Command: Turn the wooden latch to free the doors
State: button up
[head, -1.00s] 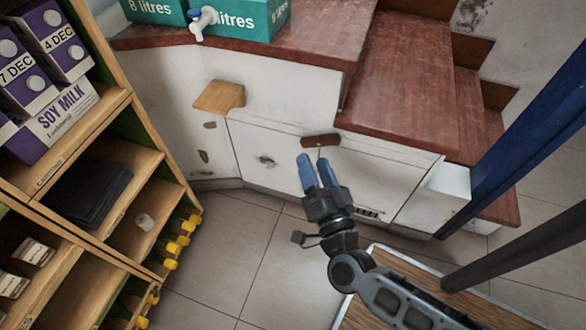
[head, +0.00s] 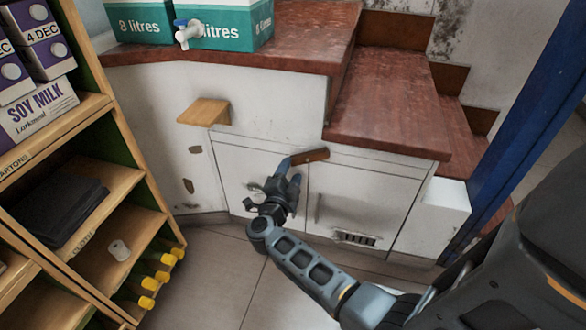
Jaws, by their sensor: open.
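The wooden latch (head: 312,156) is a short brown bar at the top of the gap between two white cupboard doors under the stairs. It slants slightly, right end higher. The left door (head: 232,165) and the right door (head: 365,200) both look closed. My gripper (head: 290,168) is open, with blue-grey fingers, just below and left of the latch, in front of the left door's upper right corner. One fingertip overlaps the latch's left end in the picture; I cannot tell whether they touch. The fingers and wrist hide part of the left door.
A wooden shelf unit (head: 130,185) with soy milk cartons stands at the left. A small wooden ledge (head: 204,111) sticks out above the left door. Teal boxes (head: 228,28) sit on the brown step top. A blue post (head: 525,110) rises at the right. Tiled floor is clear in front.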

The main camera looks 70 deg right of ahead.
aim_at(294, 160)
jog(key=shift+w+d+b, duration=0.1)
jog(key=shift+d+b, duration=0.3)
jog(key=shift+d, duration=1.55)
jog(key=shift+c, duration=0.4)
grip_shut()
jog(key=shift+w+r+m+p, duration=0.2)
jog(key=shift+r+m+p, duration=0.2)
jog(key=shift+m, duration=0.7)
jog(key=shift+r+m, duration=0.3)
jog(key=shift+m, duration=0.6)
jog(key=shift+r+m, duration=0.25)
jog(key=shift+m, duration=0.65)
